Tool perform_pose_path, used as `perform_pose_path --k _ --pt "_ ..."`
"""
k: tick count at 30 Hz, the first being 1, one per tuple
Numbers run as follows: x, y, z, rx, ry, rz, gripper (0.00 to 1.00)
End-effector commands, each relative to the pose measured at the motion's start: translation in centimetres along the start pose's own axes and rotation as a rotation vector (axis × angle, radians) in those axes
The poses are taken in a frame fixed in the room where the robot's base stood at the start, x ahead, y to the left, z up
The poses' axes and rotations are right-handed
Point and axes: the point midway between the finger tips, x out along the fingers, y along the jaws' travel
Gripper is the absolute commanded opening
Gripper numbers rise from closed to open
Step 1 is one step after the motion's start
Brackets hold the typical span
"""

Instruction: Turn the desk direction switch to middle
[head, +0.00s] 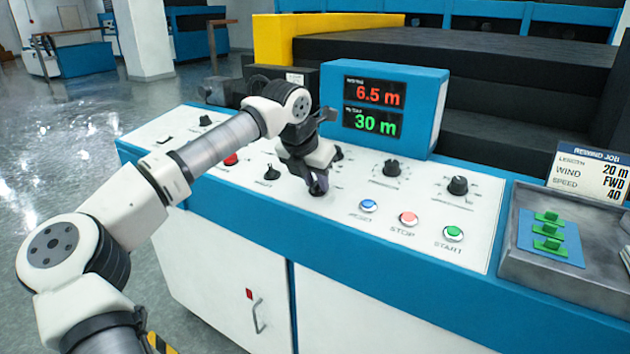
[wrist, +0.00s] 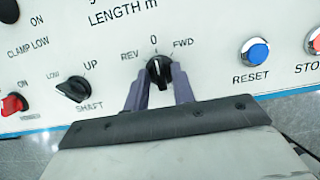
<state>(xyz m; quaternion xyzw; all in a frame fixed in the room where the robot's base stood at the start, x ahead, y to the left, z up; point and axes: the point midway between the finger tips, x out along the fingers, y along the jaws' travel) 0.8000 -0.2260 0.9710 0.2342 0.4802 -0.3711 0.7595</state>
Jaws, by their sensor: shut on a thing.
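The direction switch (wrist: 159,70) is a black knob with a white pointer line, labelled REV, 0 and FWD, in the wrist view. Its pointer looks roughly upright, towards the 0. My gripper (wrist: 159,77) has its two purple-grey fingers on either side of this knob, shut on it. In the head view my gripper (head: 318,188) reaches down onto the middle of the white control panel (head: 335,222). There it mostly hides the switch.
The black shaft switch (wrist: 71,90) is left of the direction switch. The blue reset button (wrist: 257,51) is to its right. A blue display box (head: 440,100) stands behind my gripper. A grey tray (head: 512,235) with green pieces and a job card (head: 590,172) are at the right.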

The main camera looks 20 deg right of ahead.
Motion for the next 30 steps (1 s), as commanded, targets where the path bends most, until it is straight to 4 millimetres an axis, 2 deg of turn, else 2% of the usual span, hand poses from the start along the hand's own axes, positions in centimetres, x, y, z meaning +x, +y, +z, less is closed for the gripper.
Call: perform_pose_path --k 9,10,11,22,26,30 --pt "0.0 0.0 0.0 -0.001 0.002 0.0 0.02" --pt "0.0 0.0 0.0 -0.001 0.002 0.001 0.28" --pt "0.0 0.0 0.0 -0.001 0.002 0.001 0.32" --pt "-0.6 0.1 0.0 0.0 0.001 0.002 0.32" --pt "-2.4 0.1 0.0 0.0 -0.002 0.003 0.32" --pt "-5.6 0.1 0.0 -0.002 -0.002 0.005 0.32"
